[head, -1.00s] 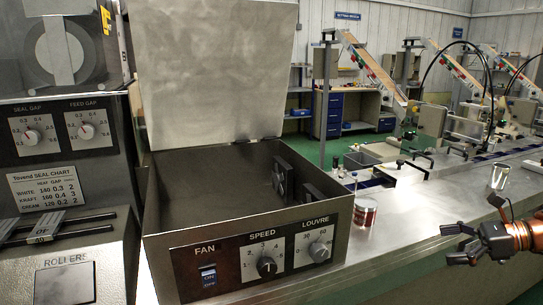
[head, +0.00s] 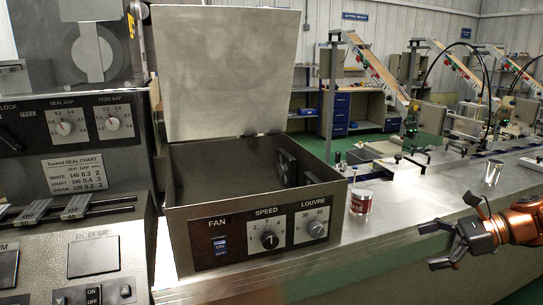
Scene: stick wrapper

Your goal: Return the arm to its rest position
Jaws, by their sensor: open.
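My gripper (head: 447,232) is at the lower right, in front of the counter edge. Its dark fingers are spread apart, point left and hold nothing. My orange and black arm reaches in from the right edge of the picture. The gripper touches nothing that I can see. The rest of the arm is outside the picture.
An open metal box (head: 240,168) with fan, speed and louvre controls stands on the steel counter (head: 350,245). A sealing machine (head: 75,130) is at the left.

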